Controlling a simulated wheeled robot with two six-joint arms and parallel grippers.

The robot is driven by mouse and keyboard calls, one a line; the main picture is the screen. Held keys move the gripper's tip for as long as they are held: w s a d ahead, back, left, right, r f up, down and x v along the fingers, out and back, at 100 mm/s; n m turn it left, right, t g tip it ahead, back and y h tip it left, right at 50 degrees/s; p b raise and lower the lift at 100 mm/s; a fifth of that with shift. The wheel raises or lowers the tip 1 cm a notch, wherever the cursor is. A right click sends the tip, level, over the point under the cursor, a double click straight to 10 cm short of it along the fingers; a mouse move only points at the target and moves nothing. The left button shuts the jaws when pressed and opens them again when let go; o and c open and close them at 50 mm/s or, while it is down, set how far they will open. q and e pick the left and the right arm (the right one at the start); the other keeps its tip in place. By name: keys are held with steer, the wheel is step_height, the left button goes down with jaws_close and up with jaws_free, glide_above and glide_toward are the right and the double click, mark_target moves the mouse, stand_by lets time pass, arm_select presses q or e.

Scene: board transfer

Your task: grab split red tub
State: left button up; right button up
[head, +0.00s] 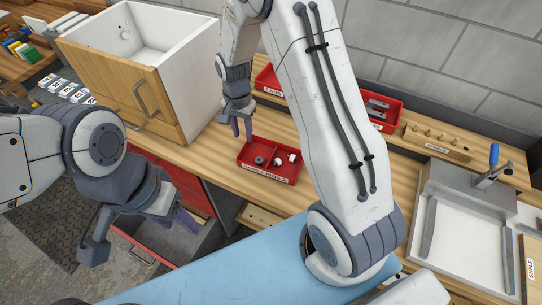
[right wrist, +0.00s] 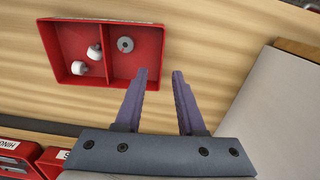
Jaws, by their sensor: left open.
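The split red tub (head: 262,176) sits on the wooden bench near its front edge, with a label on its front. In the right wrist view the tub (right wrist: 64,38) shows two compartments; one holds two white knobs (right wrist: 87,60), the other a grey ring (right wrist: 125,44). My right gripper (head: 241,132) is above the bench just left of the tub. Its purple fingers (right wrist: 160,72) are open and empty, one tip overlapping the tub's edge in the wrist view. My left gripper (head: 138,236) is open and empty, low at the left, away from the tub.
A wooden drawer cabinet (head: 190,68) stands left of the tub. More red bins (head: 383,112) are behind, partly hidden by my right arm. A peg block (head: 438,138) and a metal jig (head: 462,236) are at the right. A red drawer (head: 150,238) stands open below.

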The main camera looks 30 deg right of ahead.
mark_target(243, 149)
step_height(243, 149, down, 2)
steer(key=shift+s+a+f+p, duration=0.15)
steer(key=shift+a+f+p, duration=0.05)
steer(key=shift+f+p, duration=0.35)
steer(key=f+p, duration=0.1)
steer(key=f, duration=0.2)
steer(key=shift+a+f, duration=0.2)
steer(key=shift+f, duration=0.5)
jaws_close()
stand_by(0.5)
